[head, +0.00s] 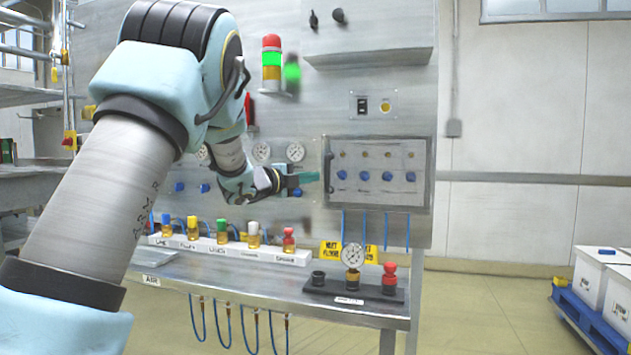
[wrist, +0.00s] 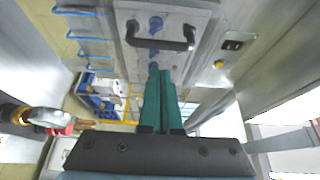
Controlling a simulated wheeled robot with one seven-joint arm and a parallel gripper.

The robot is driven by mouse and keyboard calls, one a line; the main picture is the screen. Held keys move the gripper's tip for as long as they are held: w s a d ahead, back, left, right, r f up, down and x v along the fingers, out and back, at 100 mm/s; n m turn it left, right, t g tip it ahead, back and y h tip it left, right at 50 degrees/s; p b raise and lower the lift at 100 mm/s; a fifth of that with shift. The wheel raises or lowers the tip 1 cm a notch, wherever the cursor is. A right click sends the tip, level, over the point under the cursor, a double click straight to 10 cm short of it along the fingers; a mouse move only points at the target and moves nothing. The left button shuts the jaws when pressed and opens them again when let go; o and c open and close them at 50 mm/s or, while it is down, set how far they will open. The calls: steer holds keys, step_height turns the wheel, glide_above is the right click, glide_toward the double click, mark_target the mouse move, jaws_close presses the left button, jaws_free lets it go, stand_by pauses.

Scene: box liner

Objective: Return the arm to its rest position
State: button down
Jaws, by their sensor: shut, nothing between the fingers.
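My arm reaches from the lower left of the head view toward the metal panel. My gripper (head: 308,177) is in front of the panel, just left of a hinged-looking box door (head: 380,175) with a dark handle and a row of blue knobs. In the wrist view the two green fingers of my gripper (wrist: 160,75) lie side by side, shut, with nothing between them. The dark handle (wrist: 160,37) shows beyond the fingertips in that view. I cannot tell whether the fingers touch the door.
A bench below carries a white rack (head: 230,247) of several coloured-cap fittings and a dark base (head: 353,290) with a gauge. A stack light (head: 272,60) and gauges (head: 262,151) are on the panel. White boxes (head: 600,275) stand on a blue pallet at right. Floor right of the bench is clear.

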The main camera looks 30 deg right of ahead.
steer(key=w+a+f+n+t+y+b, duration=0.1)
steer(key=w+a+f+n+t+y, duration=0.2)
steer(key=a, duration=0.6)
steer(key=a+f+n+t+y, duration=0.1)
steer(key=a+n+t+y, duration=0.1)
steer(key=a+n, duration=0.55)
steer(key=s+a+f+n+y+p, duration=0.1)
steer(key=a+f+n+y, duration=0.35)
steer(key=a, duration=0.35)
steer(key=s+a+f+n+y, duration=0.1)
steer(key=a+f+n+y, duration=0.3)
steer(key=a, duration=0.4)
steer(key=s+a+f+n+g+y, duration=0.1)
steer(key=s+a+f+n+g, duration=0.2)
steer(key=s, duration=0.5)
steer(key=s+a+f+n+g+y+p, duration=0.1)
steer(key=s+a+f+n+g, duration=0.2)
steer(key=s, duration=0.5)
steer(key=s+a+f+n+g+y, duration=0.1)
steer(key=s+a+f+n+g, duration=0.2)
steer(key=s+a+f+n, duration=0.2)
steer(key=s+f, duration=0.1)
steer(key=s, duration=0.2)
steer(key=shift+s+a+n+g+p, duration=0.25)
steer(key=shift+s+n+g+p, duration=0.05)
steer(key=shift+s+n+p, duration=0.1)
